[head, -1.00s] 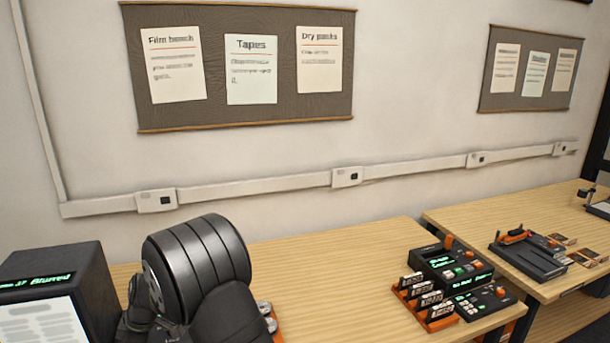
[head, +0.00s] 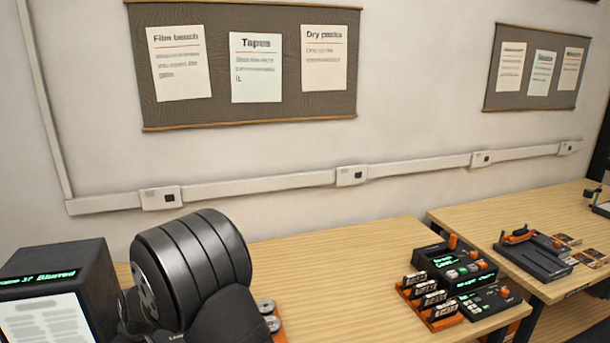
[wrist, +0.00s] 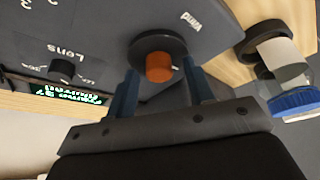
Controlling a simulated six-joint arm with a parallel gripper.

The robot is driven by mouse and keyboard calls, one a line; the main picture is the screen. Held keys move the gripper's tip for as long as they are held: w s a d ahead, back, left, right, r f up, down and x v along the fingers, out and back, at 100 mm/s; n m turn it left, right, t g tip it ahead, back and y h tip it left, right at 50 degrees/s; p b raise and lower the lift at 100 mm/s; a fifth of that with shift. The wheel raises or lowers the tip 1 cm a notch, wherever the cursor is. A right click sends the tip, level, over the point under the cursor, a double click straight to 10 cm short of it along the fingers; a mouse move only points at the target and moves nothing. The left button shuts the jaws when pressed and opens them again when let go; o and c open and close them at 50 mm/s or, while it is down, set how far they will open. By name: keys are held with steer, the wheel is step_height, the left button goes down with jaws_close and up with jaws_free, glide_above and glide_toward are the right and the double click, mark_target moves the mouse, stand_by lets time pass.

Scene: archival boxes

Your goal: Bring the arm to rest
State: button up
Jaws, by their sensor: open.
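My gripper (wrist: 159,68) is open in the wrist view, its two blue fingers apart. An orange-tipped knob (wrist: 159,67) on a dark panel (wrist: 105,32) shows between the fingertips. I cannot tell whether the fingers touch it. A smaller black knob (wrist: 62,69) marked "Lens" is to the left, near a green lit display (wrist: 68,94). In the head view, my arm's dark links stand beside a dark box (head: 75,262) whose display reads "Blurred"; my gripper is hidden there.
A blue-lidded jar (wrist: 295,101) lies near the panel's right side. On the wooden bench (head: 330,265) are an orange rack of labelled cartridges (head: 430,303) and a control unit (head: 455,265). A second bench (head: 500,208) holds a black device (head: 530,258). Mid-bench is clear.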

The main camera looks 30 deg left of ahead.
steer(key=shift+s+m+t+h, duration=0.15)
steer(key=shift+m+t, duration=0.4)
steer(key=shift+m, duration=0.95)
steer(key=shift+m+t+h, duration=0.15)
steer(key=shift+m+t, duration=0.4)
steer(key=shift+m, duration=0.95)
steer(key=shift+o, duration=0.4)
steer(key=o, duration=1.1)
steer(key=shift+c, duration=0.2)
steer(key=w+d+r+m, duration=0.6)
steer(key=w+r+m, duration=0.4)
steer(key=r+m, duration=0.1)
steer(key=w+d+r+m, duration=0.6)
steer(key=w+r+m, duration=0.4)
steer(key=m, duration=0.1)
steer(key=s+x, duration=0.1)
steer(key=x, duration=0.8)
steer(key=shift+a+f+g, duration=0.2)
steer(key=shift+a+g, duration=0.05)
steer(key=shift+g, duration=0.15)
